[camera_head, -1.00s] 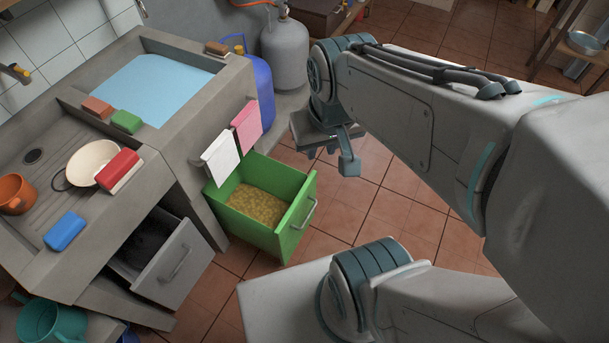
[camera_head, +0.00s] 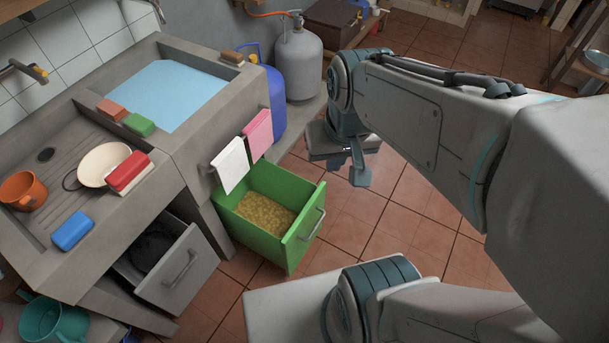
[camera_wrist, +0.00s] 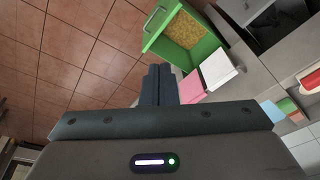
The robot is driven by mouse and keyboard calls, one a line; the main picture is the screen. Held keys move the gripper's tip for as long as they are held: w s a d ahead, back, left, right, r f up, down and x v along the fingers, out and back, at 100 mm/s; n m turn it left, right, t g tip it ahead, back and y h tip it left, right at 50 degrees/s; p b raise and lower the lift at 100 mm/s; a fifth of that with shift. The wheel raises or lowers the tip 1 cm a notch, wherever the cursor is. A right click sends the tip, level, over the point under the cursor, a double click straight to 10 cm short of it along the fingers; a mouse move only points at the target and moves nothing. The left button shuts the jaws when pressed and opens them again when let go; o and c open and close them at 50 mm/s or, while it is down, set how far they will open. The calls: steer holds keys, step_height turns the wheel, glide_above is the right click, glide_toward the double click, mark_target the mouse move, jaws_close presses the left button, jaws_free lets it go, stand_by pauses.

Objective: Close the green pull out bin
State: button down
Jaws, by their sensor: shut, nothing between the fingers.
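The green pull out bin (camera_head: 301,232) stands pulled out from under the counter, with yellowish grainy contents inside and a grey bar handle (camera_head: 312,224) on its front. In the wrist view the green bin (camera_wrist: 207,46) lies beyond my gripper (camera_wrist: 158,72), at the upper right. My gripper (camera_head: 360,178) is shut and empty, in the air to the right of the bin and apart from it. Its fingers are together in the wrist view.
A grey drawer (camera_head: 180,268) is also pulled out, left of the bin. White (camera_head: 231,165) and pink (camera_head: 258,135) cloths hang on the counter front above the bin. A blue gas bottle (camera_head: 272,112) and a grey one (camera_head: 298,62) stand behind. Tiled floor (camera_head: 390,215) is clear to the right.

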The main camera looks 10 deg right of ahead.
steer(key=w+f+m+g+y+b, duration=0.2)
steer(key=f+m+b, duration=0.15)
steer(key=f, duration=0.45)
steer(key=w+f+m+g+y+b, duration=0.1)
steer(key=f+m+g+y+b, duration=0.1)
steer(key=f+b, duration=0.4)
steer(key=m+t+y+b, duration=0.9)
steer(key=m+t+b, duration=0.5)
steer(key=m+b, duration=0.7)
glide_toward(318, 195)
steer(key=b+x, duration=0.2)
steer(key=x, duration=0.1)
steer(key=b+x, duration=0.2)
steer(key=shift+w+a+f, duration=0.1)
steer(key=shift+a+f, duration=0.1)
steer(key=shift+f, duration=0.1)
steer(key=shift+w+a+r, duration=0.1)
steer(key=shift+w+a, duration=0.35)
steer(key=shift+w, duration=0.05)
steer(key=shift+w, duration=0.1)
